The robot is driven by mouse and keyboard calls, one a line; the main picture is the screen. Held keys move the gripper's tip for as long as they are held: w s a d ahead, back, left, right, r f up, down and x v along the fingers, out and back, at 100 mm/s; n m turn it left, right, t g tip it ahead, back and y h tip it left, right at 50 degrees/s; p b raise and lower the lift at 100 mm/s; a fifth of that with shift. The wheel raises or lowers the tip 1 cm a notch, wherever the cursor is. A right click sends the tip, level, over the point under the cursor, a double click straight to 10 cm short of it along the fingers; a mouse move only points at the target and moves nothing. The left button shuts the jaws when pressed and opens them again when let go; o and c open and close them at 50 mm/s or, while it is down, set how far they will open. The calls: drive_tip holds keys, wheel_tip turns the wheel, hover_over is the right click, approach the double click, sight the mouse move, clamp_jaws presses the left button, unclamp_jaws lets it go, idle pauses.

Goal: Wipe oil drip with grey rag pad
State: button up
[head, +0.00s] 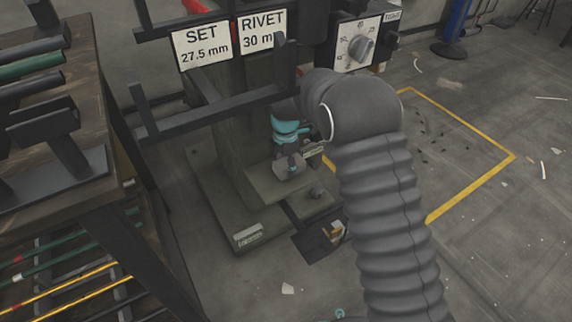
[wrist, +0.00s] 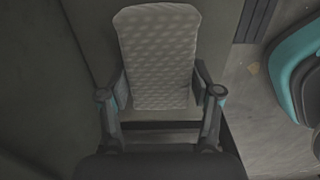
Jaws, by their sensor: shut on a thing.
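The grey rag pad (wrist: 158,55) is a pale, dimpled slab that fills the upper middle of the wrist view. My gripper (wrist: 160,93) is shut on it, one finger on each side, and the pad sticks out ahead of the fingers. In the head view my gripper (head: 290,160) is low beside the press column, just above the press's flat ledge (head: 262,184). I cannot tell whether the pad touches a surface. I cannot make out the oil drip in either view.
The press column (head: 232,120) carries SET (head: 202,45) and RIVET (head: 262,30) signs, a dial box (head: 357,45) and dark side brackets (head: 215,112). A dark pedal (head: 316,246) lies at its foot. A loaded rack (head: 100,200) stands left. Floor to the right is mostly open.

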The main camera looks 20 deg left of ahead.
sight(296, 158)
drive_tip(key=shift+f, duration=0.2)
drive_tip(key=shift+w+d+r+p, duration=0.1)
drive_tip(key=shift+w+d+p, duration=0.2)
drive_tip(key=shift+w+d, duration=1.15)
drive_tip(key=shift+w+a, duration=0.1)
drive_tip(key=shift+a, duration=0.05)
drive_tip(key=shift+s+a+f, duration=0.2)
drive_tip(key=shift+s+a, duration=0.45)
drive_tip(key=shift+s, duration=0.2)
drive_tip(key=shift+s+a+f, duration=0.2)
drive_tip(key=shift+s+a, duration=0.45)
drive_tip(key=shift+s, duration=0.15)
drive_tip(key=shift+c, duration=0.5)
drive_tip(key=shift+r, duration=0.1)
